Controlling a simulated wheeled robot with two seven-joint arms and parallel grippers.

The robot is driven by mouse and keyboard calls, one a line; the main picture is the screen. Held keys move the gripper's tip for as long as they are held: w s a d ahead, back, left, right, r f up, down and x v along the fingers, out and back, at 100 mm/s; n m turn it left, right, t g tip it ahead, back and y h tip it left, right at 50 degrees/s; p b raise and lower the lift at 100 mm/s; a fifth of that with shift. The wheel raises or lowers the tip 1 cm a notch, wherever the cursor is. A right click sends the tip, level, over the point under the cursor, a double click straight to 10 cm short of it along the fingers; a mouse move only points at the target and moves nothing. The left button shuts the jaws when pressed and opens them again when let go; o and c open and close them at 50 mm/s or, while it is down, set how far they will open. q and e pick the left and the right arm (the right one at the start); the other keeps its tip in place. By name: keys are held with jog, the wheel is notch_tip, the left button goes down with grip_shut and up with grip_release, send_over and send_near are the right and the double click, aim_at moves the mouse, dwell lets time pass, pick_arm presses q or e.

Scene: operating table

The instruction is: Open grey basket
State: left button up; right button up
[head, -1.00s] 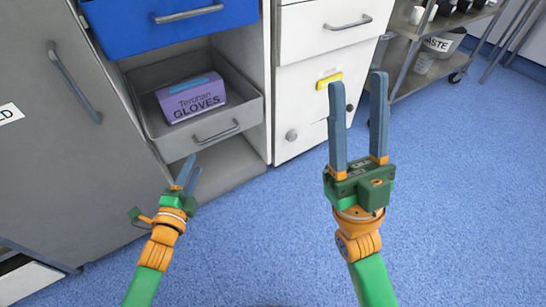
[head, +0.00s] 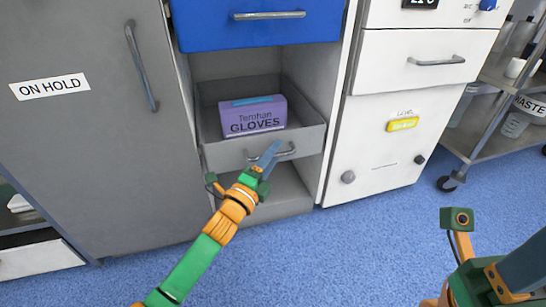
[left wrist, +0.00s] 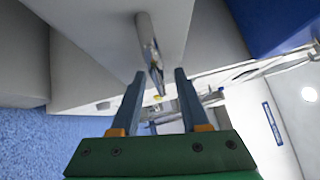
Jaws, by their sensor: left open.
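The grey basket (head: 222,157) is a drawer-like tray in the cabinet, pulled partly out, with a purple gloves box (head: 255,117) inside. Its metal handle (head: 287,153) is on the front face. My left gripper (head: 270,157) is open at the handle, its fingers overlapping the handle's left part. In the left wrist view, a metal bar that looks like the handle (left wrist: 149,45) reaches between the two open fingers (left wrist: 159,75); contact cannot be told. My right gripper (head: 525,262) is at the lower right, cut off by the frame edge, so its jaws cannot be judged.
A blue drawer (head: 255,32) is above the basket. A grey door (head: 85,140) marked ON HOLD is at the left, white drawers (head: 400,130) at the right. A wheeled metal shelf (head: 478,133) stands far right. Blue floor (head: 350,260) in front is clear.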

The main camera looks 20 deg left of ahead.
pick_arm(q)
grip_shut()
dwell(1.3)
